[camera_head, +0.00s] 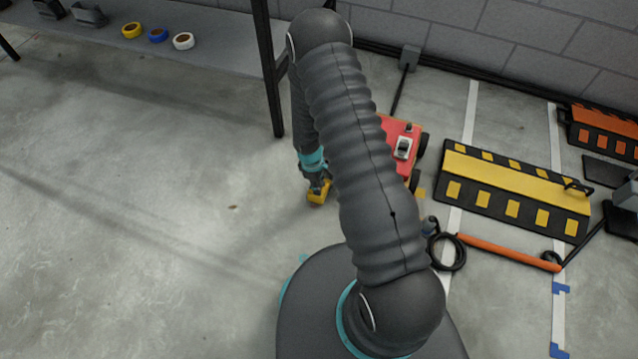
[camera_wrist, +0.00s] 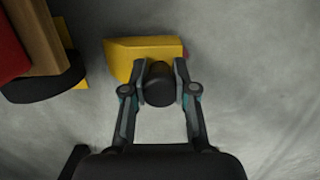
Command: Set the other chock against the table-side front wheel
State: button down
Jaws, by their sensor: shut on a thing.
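My gripper (camera_wrist: 160,76) is shut on the dark round knob (camera_wrist: 160,86) of a yellow chock (camera_wrist: 130,52). In the head view my gripper (camera_head: 315,180) and the chock (camera_head: 319,194) are low, left of the truck; whether the chock touches the floor is unclear. The red truck (camera_head: 394,130) stands mostly behind my arm. Its dark wheels (camera_head: 421,144) show on the right side. In the wrist view a dark wheel (camera_wrist: 40,88) is left of the chock, with a gap of bare floor between. A yellow piece (camera_wrist: 82,82) shows beside that wheel.
A table (camera_head: 215,58) with tape rolls stands at the upper left, its dark leg (camera_head: 273,95) near the truck. A yellow and black ramp (camera_head: 510,185) and an orange bar (camera_head: 508,253) with a coiled cable lie to the right. The floor on the left is clear.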

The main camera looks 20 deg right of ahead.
jog(key=shift+w+d+f, duration=0.15)
jog(key=shift+w+d, duration=0.45)
jog(key=shift+w, duration=0.25)
jog(key=shift+w+d+f, duration=0.1)
jog(key=shift+w+d, duration=0.45)
jog(key=shift+w, duration=0.25)
jog(key=shift+f, duration=0.15)
jog(key=c, duration=0.8)
grip_release()
jog(key=shift+c, duration=0.2)
notch_tip(320, 180, up, 12)
jog(key=w+a, duration=0.1)
jog(key=shift+a, duration=0.2)
